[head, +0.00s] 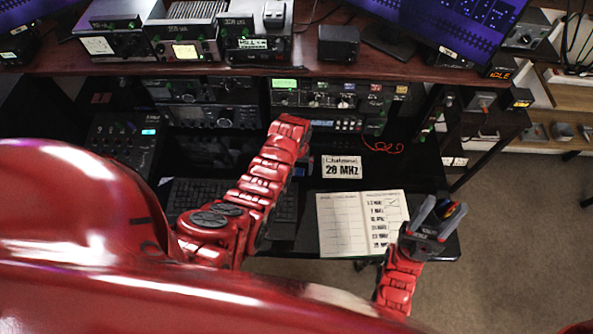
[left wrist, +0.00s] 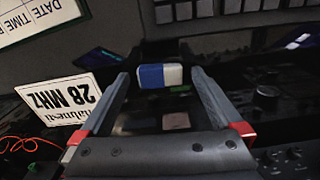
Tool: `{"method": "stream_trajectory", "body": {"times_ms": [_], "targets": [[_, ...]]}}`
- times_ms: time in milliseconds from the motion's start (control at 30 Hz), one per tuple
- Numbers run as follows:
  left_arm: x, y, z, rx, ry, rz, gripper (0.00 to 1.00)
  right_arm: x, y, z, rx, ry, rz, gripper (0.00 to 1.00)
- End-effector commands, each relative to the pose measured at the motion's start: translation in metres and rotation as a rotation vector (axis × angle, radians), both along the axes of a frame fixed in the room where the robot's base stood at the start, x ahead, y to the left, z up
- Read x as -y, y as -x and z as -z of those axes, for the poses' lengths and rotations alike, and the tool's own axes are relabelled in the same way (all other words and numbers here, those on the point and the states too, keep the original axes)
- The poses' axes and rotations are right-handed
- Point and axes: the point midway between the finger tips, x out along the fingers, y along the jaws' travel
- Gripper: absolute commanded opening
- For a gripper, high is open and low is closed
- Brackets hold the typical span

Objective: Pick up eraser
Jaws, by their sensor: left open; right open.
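The eraser (left wrist: 160,76) is a small block, part blue and part white, in the left wrist view. It lies on the dark desk near the keyboard. My left gripper (left wrist: 158,84) is open, with one finger on each side of the eraser near the fingertips. I cannot tell whether either finger touches it.
The keyboard (head: 185,196) lies left of my left arm. A frequency card (head: 342,167) and an open logbook (head: 340,224) lie right of it. Radios (head: 335,95) line the back under a shelf (head: 260,66). A red cord (head: 383,147) lies by the radios.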

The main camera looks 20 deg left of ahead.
Motion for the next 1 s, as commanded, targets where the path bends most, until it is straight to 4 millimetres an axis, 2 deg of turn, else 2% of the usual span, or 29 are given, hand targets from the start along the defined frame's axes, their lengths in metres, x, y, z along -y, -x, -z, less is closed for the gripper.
{"method": "stream_trajectory", "body": {"times_ms": [33, 400, 500, 1000], "targets": [[0.0, 0.0, 0.0001, 0.0, 0.0, 0.0, 0.96, 0.0, 0.0, 0.0001, 0.0, 0.0, 0.0, 0.5], [0.0, 0.0002, 0.0001, 0.0, 0.0, 0.0, 0.3, 0.0, 0.0, 0.0, 0.0, 0.0, 0.0, 0.5], [0.0, 0.0001, 0.0, 0.0, 0.0, 0.0, 0.16, 0.0, 0.0, 0.0001, 0.0, 0.0, 0.0, 0.5], [0.0001, -0.0008, -0.0066, 0.003, -0.001, 0.0, 0.16, 0.0, 0.0, 0.0078, 0.0, 0.0, 0.0, 0.5]]}}
